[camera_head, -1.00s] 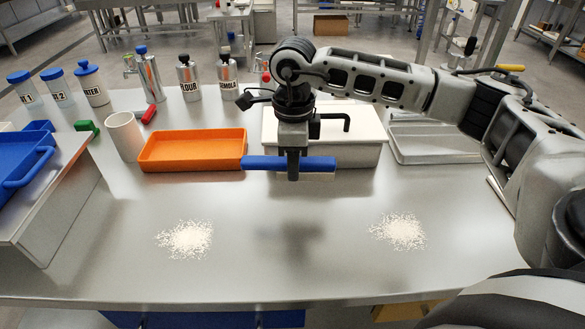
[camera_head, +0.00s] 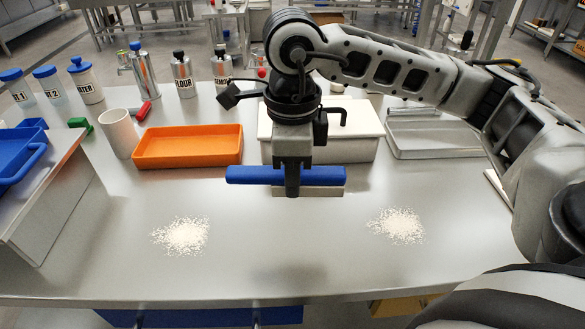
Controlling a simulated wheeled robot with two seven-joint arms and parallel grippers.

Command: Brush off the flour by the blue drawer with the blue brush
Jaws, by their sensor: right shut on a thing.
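My right gripper (camera_head: 292,190) is shut on the blue brush (camera_head: 243,175) and holds it level above the table, in front of the white lidded box. One flour patch (camera_head: 181,236) lies on the table left of the brush. Another flour patch (camera_head: 397,226) lies to its right. A blue drawer front (camera_head: 200,317) shows under the front table edge, below the left patch. A yellow front (camera_head: 400,306) shows below the right patch. The brush is apart from both patches. My left gripper is out of view.
An orange tray (camera_head: 188,160), a white cup (camera_head: 119,134) and a white lidded box (camera_head: 352,119) stand behind. A raised metal stand (camera_head: 57,207) with a blue bin (camera_head: 20,160) is at the left. A grey tray (camera_head: 433,148) is at the right. The front middle is clear.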

